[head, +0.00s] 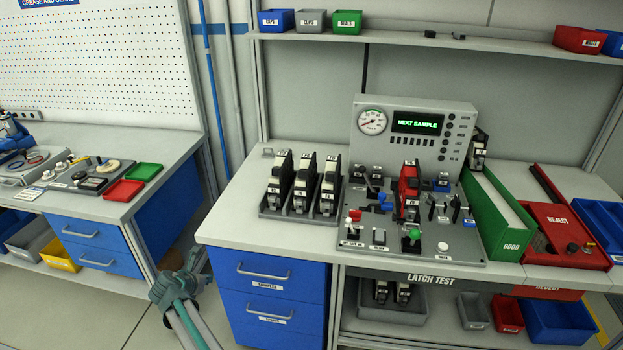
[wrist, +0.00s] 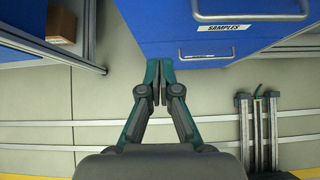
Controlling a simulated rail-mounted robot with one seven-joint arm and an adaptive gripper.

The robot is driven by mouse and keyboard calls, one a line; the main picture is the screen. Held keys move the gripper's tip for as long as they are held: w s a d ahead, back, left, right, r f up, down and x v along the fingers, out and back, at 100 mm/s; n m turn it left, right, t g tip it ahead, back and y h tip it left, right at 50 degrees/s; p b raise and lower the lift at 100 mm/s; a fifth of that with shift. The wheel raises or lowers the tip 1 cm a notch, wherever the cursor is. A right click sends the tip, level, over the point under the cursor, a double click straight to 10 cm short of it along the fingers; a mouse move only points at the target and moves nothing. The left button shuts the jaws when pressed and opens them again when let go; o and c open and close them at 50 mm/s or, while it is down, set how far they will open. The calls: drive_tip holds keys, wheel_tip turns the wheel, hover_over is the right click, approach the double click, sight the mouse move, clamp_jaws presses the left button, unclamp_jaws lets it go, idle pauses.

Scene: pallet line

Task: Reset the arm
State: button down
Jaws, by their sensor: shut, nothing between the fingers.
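My gripper (wrist: 159,82) shows in the wrist view with its two fingers together and nothing between them. It is over open floor, just in front of the blue drawer unit with the SAMPLES label. In the head view my arm comes in at the lower left, in the gap between the two benches.
The blue drawers (head: 268,294) stand right of my arm. Above them are a rack of black-and-white samples (head: 302,188) and the test panel (head: 415,130) reading NEXT SAMPLE, with a red unit (head: 409,192) before it. A left bench holds red and green trays.

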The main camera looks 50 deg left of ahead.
drive_tip(key=w+d+f+m+g+h, duration=0.25)
drive_tip(key=w+d+f+m, duration=0.55)
drive_tip(key=d, duration=0.8)
drive_tip(key=w+d+f+m+g+h, duration=0.1)
drive_tip(key=w+d+f+m+h, duration=0.2)
drive_tip(key=w+d+f+m, duration=0.95)
drive_tip(key=w+d+f+m+g+h, duration=0.25)
drive_tip(key=d+m, duration=0.45)
drive_tip(key=d, duration=1.2)
drive_tip(key=d+f+m+g+h, duration=0.1)
drive_tip(key=d+m, duration=0.3)
drive_tip(key=d, duration=0.7)
drive_tip(key=d+f+m+g, duration=0.2)
drive_tip(key=d+m, duration=0.2)
drive_tip(key=d, duration=0.7)
drive_tip(key=s+d+m+g+y, duration=0.1)
drive_tip(key=s+d+m, duration=0.2)
drive_tip(key=d, duration=0.4)
drive_tip(key=s+d+m+g+y, duration=0.1)
drive_tip(key=s+d+m+g, duration=0.1)
drive_tip(key=s+d, duration=0.3)
drive_tip(key=s+d+f+m+g+y, duration=0.1)
drive_tip(key=s+d+m, duration=0.2)
drive_tip(key=d, duration=0.7)
drive_tip(key=shift+s+d+m, duration=0.25)
drive_tip(key=shift+s+m, duration=0.1)
drive_tip(key=shift+s, duration=0.45)
drive_tip(key=shift+f, duration=0.1)
